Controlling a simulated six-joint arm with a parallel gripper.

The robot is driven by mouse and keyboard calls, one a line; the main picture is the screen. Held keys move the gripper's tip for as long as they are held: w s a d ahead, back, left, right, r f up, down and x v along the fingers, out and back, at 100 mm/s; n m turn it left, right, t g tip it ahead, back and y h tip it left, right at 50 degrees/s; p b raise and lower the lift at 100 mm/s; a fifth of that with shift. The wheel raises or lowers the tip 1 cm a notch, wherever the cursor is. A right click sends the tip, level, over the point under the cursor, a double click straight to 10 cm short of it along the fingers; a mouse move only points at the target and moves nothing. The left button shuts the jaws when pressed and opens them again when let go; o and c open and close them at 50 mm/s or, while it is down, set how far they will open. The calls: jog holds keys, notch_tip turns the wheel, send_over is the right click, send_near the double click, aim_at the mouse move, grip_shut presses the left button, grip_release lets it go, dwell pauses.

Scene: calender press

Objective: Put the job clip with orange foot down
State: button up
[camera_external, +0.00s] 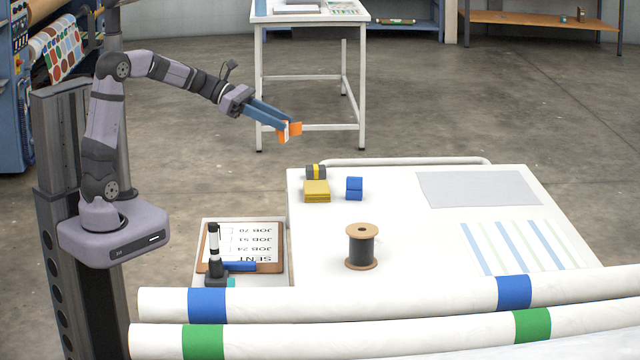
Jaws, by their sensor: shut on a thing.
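My gripper (283,126) has long blue fingers and is held up in the air, past the far left corner of the white table. It is shut on a small orange and white thing, which looks like the job clip with orange foot (296,129). The fingers partly hide the clip, so its full shape and tilt are hard to tell. It is well clear of the tabletop.
The white table (400,225) bears a yellow block (316,192), a grey roll with a yellow band (316,172), blue blocks (354,188), a spool (361,247) and a grey sheet (480,190). Long rolls (400,303) line the front.

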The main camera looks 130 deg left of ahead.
jog(key=w+d+m+t+h+b, duration=0.1)
jog(key=w+d+m+h+b, duration=0.25)
jog(key=w+d, duration=0.55)
jog(key=m+g+h+b, duration=0.3)
jog(key=m+h+b, duration=0.3)
jog(key=m+h, duration=0.35)
send_over(249, 285)
notch_tip(249, 285, down, 11)
jog(key=shift+h, duration=0.4)
jog(key=shift+f+b, duration=1.5)
jog(key=shift+f, duration=3.7)
jog(key=shift+f, duration=0.15)
jog(key=o, duration=1.1)
